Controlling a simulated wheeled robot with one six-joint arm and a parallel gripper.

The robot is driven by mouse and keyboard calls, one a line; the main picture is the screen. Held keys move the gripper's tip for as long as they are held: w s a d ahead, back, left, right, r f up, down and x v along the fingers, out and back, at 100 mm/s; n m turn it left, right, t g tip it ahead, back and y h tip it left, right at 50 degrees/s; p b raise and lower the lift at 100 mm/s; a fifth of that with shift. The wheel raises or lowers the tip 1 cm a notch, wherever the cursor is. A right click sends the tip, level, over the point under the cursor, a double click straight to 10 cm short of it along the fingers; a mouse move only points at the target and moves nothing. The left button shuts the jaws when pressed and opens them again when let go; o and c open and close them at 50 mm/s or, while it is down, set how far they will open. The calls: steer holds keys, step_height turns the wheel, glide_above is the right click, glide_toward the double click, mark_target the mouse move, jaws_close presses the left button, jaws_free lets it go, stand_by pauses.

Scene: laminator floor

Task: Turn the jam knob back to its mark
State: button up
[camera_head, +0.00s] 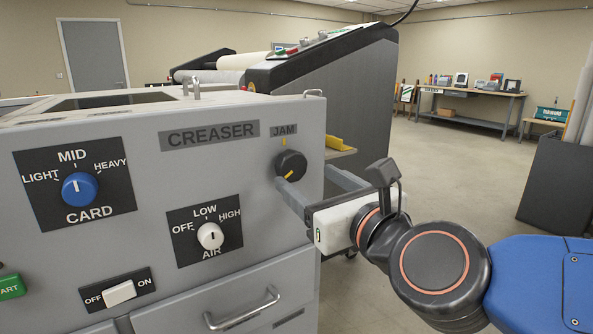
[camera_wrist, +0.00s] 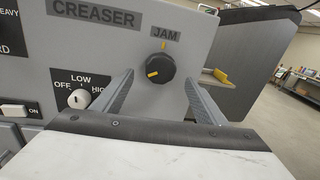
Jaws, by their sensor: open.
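The jam knob (camera_head: 290,165) is a round black dial under the JAM label (camera_head: 284,131) on the grey creaser's front panel. Its yellow pointer line points down and left, away from the yellow mark (camera_head: 284,143) above the knob. The wrist view shows the knob (camera_wrist: 160,69) between my two fingers, its pointer to the left and slightly down, and the mark (camera_wrist: 164,44) at the top. My gripper (camera_head: 308,180) is open and empty in front of the knob, a finger to each side. I cannot tell how far the fingertips are from the panel.
The panel also has a blue CARD knob (camera_head: 80,189), a white AIR knob (camera_head: 210,236), a white OFF/ON switch (camera_head: 119,292) and a drawer handle (camera_head: 242,308). A yellow piece (camera_head: 339,143) sits on a ledge just right of the creaser. Open floor lies to the right.

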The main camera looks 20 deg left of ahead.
mark_target(294, 169)
steer(key=shift+x, duration=2.95)
steer(key=c, duration=1)
